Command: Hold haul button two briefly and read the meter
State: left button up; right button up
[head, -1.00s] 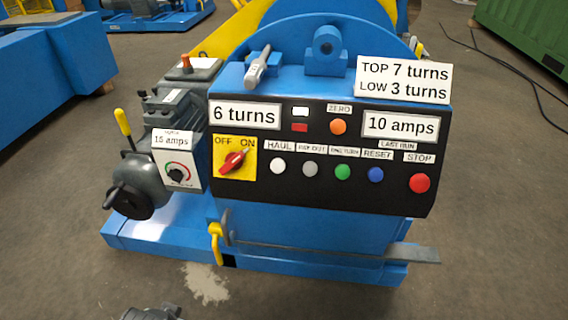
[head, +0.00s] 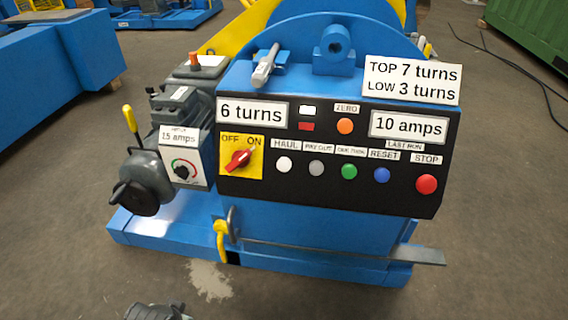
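The black control panel (head: 330,198) faces me on the blue machine. Its white button (head: 283,164) sits under the HAUL label; no "two" is legible there. The left display (head: 252,112) reads 6 turns. The right display (head: 408,126), above a LAST RUN label, reads 10 amps. The red OFF/ON knob (head: 239,158) slants toward ON. A grey part (head: 155,312) at the bottom edge may be the top of my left gripper; its fingers are out of frame. My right gripper is not in view. Nothing touches the panel.
Grey, green, blue and red buttons (head: 426,184) line the panel right of HAUL. An orange button (head: 345,126) sits under ZERO. A side box (head: 185,158) reads 15 amps above a dial. A sign (head: 411,80) reads TOP 7, LOW 3 turns. Floor in front is clear.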

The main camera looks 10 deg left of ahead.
pick_arm(q)
grip_shut()
dwell(1.1)
